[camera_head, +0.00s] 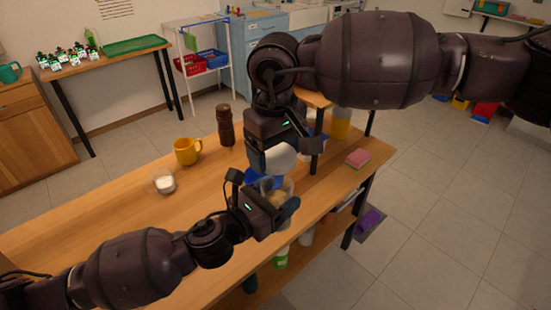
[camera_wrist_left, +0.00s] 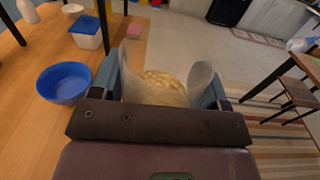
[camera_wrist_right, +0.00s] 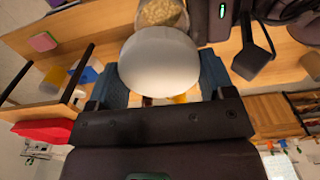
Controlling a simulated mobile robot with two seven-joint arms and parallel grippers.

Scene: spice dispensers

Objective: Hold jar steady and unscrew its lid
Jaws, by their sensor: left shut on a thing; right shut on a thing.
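The jar (camera_head: 278,198) is clear, with pale yellow, lumpy contents. My left gripper (camera_head: 282,203) is shut on its sides. In the left wrist view the jar (camera_wrist_left: 158,84) sits between the fingers, its top open and the contents visible. The lid (camera_head: 279,158) is white and rounded. My right gripper (camera_head: 276,154) is shut on it, just above the jar in the head view. In the right wrist view the lid (camera_wrist_right: 160,63) fills the space between the fingers, and the uncovered jar (camera_wrist_right: 162,12) shows beyond it. The lid is off the jar.
A blue bowl (camera_wrist_left: 64,83) stands on the table close to the jar. A yellow mug (camera_head: 187,151), a brown grinder (camera_head: 224,125) and a glass of white stuff (camera_head: 164,184) stand to the left. A pink-and-green sponge (camera_head: 357,158) lies right. The table's left part is clear.

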